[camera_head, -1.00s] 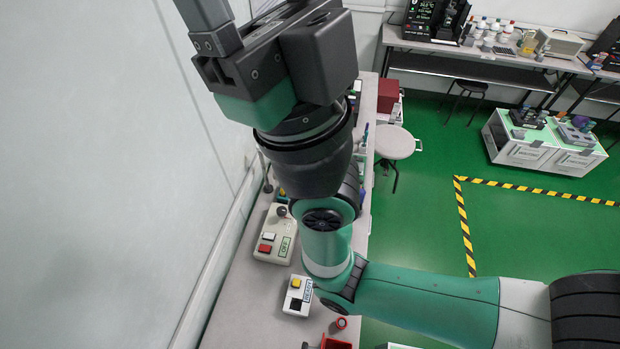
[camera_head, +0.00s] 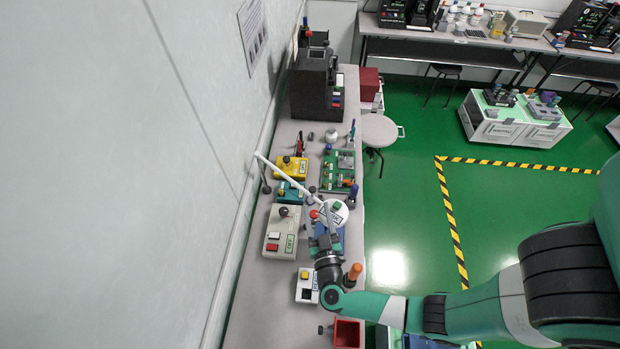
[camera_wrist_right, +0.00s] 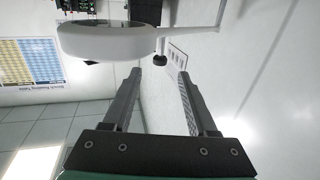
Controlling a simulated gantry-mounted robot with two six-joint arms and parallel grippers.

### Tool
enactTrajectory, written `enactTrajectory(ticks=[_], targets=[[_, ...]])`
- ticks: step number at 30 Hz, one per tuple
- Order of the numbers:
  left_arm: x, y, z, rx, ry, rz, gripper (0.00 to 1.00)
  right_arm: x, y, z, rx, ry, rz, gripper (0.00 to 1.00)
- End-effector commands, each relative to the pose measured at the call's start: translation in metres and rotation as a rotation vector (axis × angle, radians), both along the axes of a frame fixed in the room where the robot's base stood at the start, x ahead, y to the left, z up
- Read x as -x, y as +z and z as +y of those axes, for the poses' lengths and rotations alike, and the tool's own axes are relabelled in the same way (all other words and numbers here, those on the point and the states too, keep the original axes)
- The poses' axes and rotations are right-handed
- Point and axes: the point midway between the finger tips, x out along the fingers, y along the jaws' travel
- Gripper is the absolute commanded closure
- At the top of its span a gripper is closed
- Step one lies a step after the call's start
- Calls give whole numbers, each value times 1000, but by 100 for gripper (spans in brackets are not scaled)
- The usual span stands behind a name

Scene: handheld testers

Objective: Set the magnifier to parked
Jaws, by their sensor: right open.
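The white magnifier (camera_head: 290,182) reaches on a thin arm from the wall side out over the bench, with its round head near my right gripper (camera_head: 330,228). In the right wrist view, the magnifier's thick white ring (camera_wrist_right: 105,42) is above and beyond the left finger. A small dark knob (camera_wrist_right: 159,60) under its arm appears between the fingertips, slightly beyond them. My right gripper (camera_wrist_right: 159,78) is open with nothing between the fingers. Whether any finger touches the magnifier cannot be told. My left gripper is not in view.
Handheld testers crowd the bench: a yellow box (camera_head: 291,168), a pale box with a black ball knob (camera_head: 281,240), a small white box (camera_head: 307,285). A green circuit board (camera_head: 338,172), black rack (camera_head: 312,90) and red bin (camera_head: 347,333) are also there. The wall borders the left.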

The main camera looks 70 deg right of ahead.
Motion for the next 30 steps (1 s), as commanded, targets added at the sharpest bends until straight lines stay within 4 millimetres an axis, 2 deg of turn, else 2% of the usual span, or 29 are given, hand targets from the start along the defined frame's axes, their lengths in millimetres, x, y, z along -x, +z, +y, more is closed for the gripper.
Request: enactTrajectory(ticks=[12,15,19,26,30], targets=[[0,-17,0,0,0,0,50,-45,-1,-72,1,-5,-4,42],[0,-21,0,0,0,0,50,-54,-1,-84,0,-4,-4,42],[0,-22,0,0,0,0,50,-59,0,-92,0,-2,-4,42],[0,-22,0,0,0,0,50,-60,1,-92,0,1,-2,42],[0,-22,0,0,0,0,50,-60,1,-92,1,0,-3,63]])
